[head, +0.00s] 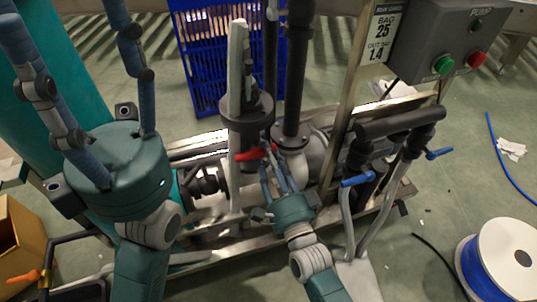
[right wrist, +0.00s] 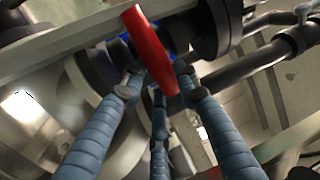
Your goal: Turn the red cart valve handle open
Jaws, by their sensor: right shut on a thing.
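The red valve handle (head: 256,152) sits on the pipework of the cart, low in front of a dark upright cylinder. In the right wrist view the red handle (right wrist: 151,50) runs slantwise between my blue fingers. My right gripper (head: 268,152) is at the handle and is shut on it; its fingers also show around the handle in the right wrist view (right wrist: 155,85). The fingers and palm hide part of the valve. My left gripper (head: 66,20) is large at the left, its fingers spread wide and empty, with the tips near the top edge.
A grey control box (head: 445,45) with green and red buttons stands at upper right. Blue-handled valves (head: 356,180) and dark pipes lie right of my right gripper. A blue crate (head: 215,50) is behind. A white spool (head: 500,258) lies on the floor at lower right.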

